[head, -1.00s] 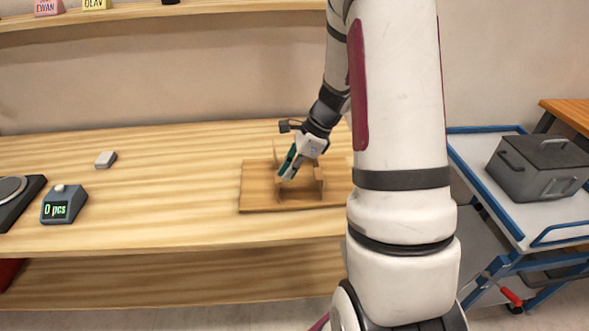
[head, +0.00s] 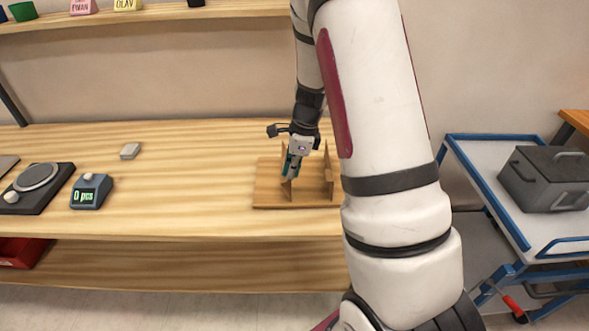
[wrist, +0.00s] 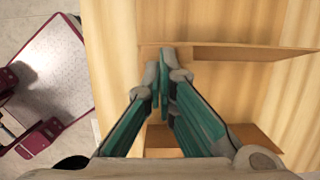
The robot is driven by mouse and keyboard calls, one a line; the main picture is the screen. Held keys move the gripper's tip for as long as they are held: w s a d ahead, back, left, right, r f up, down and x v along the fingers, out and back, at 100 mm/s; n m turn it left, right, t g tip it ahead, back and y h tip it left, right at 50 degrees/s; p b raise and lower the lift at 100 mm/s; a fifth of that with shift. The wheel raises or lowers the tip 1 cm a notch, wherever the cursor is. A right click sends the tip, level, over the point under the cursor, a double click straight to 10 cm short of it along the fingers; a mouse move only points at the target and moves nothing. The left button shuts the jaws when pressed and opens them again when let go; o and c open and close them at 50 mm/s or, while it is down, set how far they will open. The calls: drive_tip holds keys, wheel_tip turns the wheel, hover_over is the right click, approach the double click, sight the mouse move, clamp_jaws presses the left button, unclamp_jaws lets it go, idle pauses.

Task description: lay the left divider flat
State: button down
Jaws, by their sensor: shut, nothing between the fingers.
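The wooden board (head: 268,192) lies on the table, partly hidden by my arm. Two thin wooden dividers stand on it. The left divider (head: 287,188) appears upright and is mostly covered by my gripper; in the wrist view it is the upper strip (wrist: 235,53). The right divider (head: 328,178) stands upright to its right and shows as the lower strip (wrist: 225,140) in the wrist view. My gripper (head: 288,175) points down, shut and empty. Its fingertips (wrist: 163,70) are at the left divider's near end; I cannot tell whether they touch it.
A small grey block (head: 130,151), a counter display (head: 91,191) and a black scale (head: 38,187) sit on the table's left. Clear tabletop lies between them and the board. A blue-framed trolley (head: 491,185) with a grey box (head: 546,180) stands at right.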

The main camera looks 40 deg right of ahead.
drive_tip(key=shift+w+a+f+g+h+p, duration=0.1)
drive_tip(key=shift+w+a+g+h+p, duration=0.2)
drive_tip(key=shift+a+g+h+p, duration=0.15)
drive_tip(key=shift+w+a+f+g+h+p, duration=0.1)
drive_tip(key=shift+w+a+g+h+p, duration=0.2)
drive_tip(key=shift+a+h, duration=0.25)
drive_tip(key=shift+w+a+h, duration=0.15)
drive_tip(key=shift+a+h, duration=0.05)
drive_tip(key=shift+h, duration=0.1)
drive_tip(key=shift+w+a+f+g+h, duration=0.35)
drive_tip(key=shift+w+a+g+h, duration=0.15)
drive_tip(key=shift+a+g+h, duration=0.35)
drive_tip(key=shift+w+a+f+g+h+b, duration=0.65)
drive_tip(key=shift+h+b, duration=0.25)
drive_tip(key=shift+h, duration=0.15)
drive_tip(key=shift+w+a+f+g+h+b, duration=0.45)
drive_tip(key=shift+a+f+g+h+b, duration=0.3)
drive_tip(key=shift+h+b, duration=0.3)
drive_tip(key=shift+w+a+f+b, duration=0.15)
drive_tip(key=shift+a+f+b, duration=0.1)
drive_tip(key=shift+f+b, duration=0.3)
drive_tip(key=shift+r, duration=0.1)
drive_tip(key=shift+r, duration=0.15)
